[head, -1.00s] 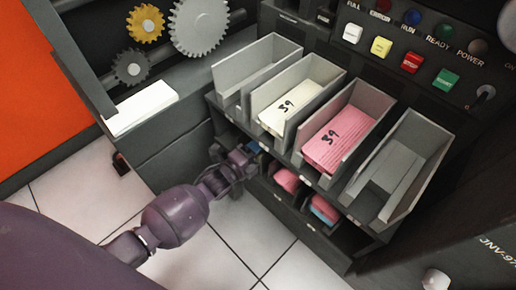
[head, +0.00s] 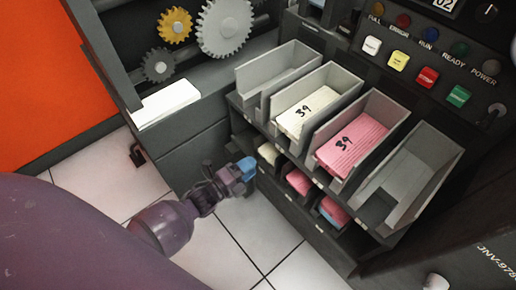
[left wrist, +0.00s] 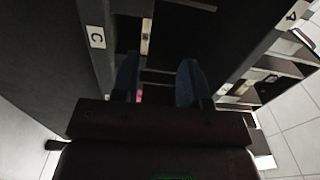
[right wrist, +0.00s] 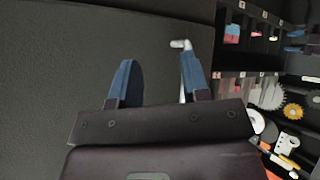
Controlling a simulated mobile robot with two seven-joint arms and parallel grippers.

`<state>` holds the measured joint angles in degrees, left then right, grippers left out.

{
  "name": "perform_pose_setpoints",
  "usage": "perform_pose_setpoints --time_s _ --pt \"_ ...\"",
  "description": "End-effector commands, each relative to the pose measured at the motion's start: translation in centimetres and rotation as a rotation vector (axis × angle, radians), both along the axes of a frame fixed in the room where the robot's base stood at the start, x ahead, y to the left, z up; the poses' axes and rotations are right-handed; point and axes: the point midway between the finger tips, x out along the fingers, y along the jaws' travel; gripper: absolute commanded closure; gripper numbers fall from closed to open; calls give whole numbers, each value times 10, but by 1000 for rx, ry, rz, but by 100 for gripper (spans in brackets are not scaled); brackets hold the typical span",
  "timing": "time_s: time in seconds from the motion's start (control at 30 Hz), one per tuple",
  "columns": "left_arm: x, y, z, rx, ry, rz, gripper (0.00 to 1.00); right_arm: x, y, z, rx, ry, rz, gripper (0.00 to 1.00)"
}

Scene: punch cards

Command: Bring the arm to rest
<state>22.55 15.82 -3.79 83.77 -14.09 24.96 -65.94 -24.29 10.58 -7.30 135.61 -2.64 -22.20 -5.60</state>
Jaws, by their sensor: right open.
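My left gripper (head: 247,168) has blue fingertips and hangs in front of the lower row of the card rack, left of its slots, above the tiled floor. In the left wrist view (left wrist: 160,75) its two fingers are apart with nothing between them, facing a dark cabinet front. My right gripper (right wrist: 158,75) shows only in the right wrist view. Its blue fingers are wide apart and empty, before a dark panel. A small metal handle (right wrist: 180,44) shows near its right finger; I cannot tell how far behind it is.
Upper trays hold cream cards (head: 307,109) and pink cards (head: 352,142), both marked 39; the outer trays (head: 411,175) look empty. Lower slots hold cream, pink and blue cards. A white stack (head: 165,104) lies on the left ledge below gears (head: 224,28). Floor (head: 255,225) before the rack is clear.

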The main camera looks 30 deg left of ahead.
Motion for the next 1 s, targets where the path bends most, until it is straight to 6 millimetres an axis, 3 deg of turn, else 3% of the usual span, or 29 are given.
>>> perform_pose_setpoints --time_s 0.2,0.77,0.87,1.0 --pt "-11 4 0 0 -1 0 60 -3 -1 -4 1 11 -2 58" --pt "-12 4 0 3 2 -1 60 -2 1 -1 11 4 -18 58" --pt "-19 5 1 39 21 -4 60 1 1 4 11 -8 -17 58" --pt "-43 6 1 154 91 -13 60 8 1 18 11 -40 -16 58"
